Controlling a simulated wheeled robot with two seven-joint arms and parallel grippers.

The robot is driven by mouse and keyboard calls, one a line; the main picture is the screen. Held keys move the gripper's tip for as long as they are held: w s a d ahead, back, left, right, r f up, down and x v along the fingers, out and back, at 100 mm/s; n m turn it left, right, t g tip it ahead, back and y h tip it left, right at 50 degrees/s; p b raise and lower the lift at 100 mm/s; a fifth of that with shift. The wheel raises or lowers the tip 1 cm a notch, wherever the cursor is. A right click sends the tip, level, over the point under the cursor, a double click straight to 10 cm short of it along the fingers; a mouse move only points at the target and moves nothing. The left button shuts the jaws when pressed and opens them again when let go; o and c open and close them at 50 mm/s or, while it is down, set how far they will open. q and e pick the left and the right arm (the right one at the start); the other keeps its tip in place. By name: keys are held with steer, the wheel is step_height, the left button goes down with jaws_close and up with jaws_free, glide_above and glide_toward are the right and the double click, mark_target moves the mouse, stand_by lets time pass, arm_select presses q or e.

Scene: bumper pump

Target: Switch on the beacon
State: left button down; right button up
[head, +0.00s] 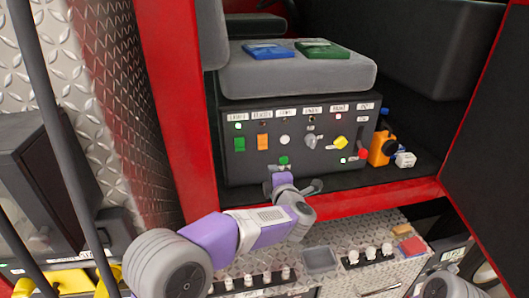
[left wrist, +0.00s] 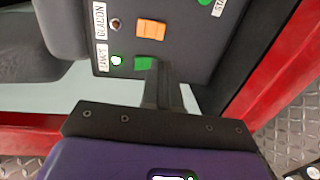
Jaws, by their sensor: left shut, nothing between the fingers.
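The control panel (head: 300,115) sits below a grey seat. Its beacon switch is an orange rocker (head: 262,141), second from the left; it also shows in the left wrist view (left wrist: 151,29), beside the BEACON label (left wrist: 100,21). The lamp (left wrist: 115,24) by it looks dark. A green rocker (head: 239,144) is to its left, with its lamp (left wrist: 116,60) lit green. My left gripper (head: 282,173) is shut and empty in front of the panel's lower part. In the left wrist view its fingertips (left wrist: 152,66) overlap the green rocker's edge; I cannot tell whether they touch. My right gripper is out of view.
Other controls include a white knob (head: 285,140), a grey lever (head: 310,141), a yellow knob (head: 340,142) and a small green control (head: 283,160). An orange container (head: 381,149) stands right of the panel. A red frame edge (head: 385,200) runs below.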

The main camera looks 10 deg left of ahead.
arm_select(q)
steer(key=p+x, duration=0.4)
steer(key=x, duration=1)
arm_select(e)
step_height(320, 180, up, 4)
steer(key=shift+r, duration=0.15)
arm_select(q)
steer(key=shift+w+f+b, duration=0.15)
steer(key=shift+f+b, duration=0.1)
steer(key=shift+b, duration=0.55)
steer(key=shift+a+t, duration=0.1)
steer(key=shift+t, duration=0.2)
steer(key=shift+r, duration=0.2)
steer(key=shift+f+b, duration=0.15)
steer(key=shift+b, duration=0.2)
steer(key=b, duration=0.5)
glide_toward(263, 147)
steer(key=s+d+f, duration=0.2)
steer(key=s, duration=0.4)
steer(key=shift+d+f, duration=0.3)
steer(key=shift+f, duration=0.05)
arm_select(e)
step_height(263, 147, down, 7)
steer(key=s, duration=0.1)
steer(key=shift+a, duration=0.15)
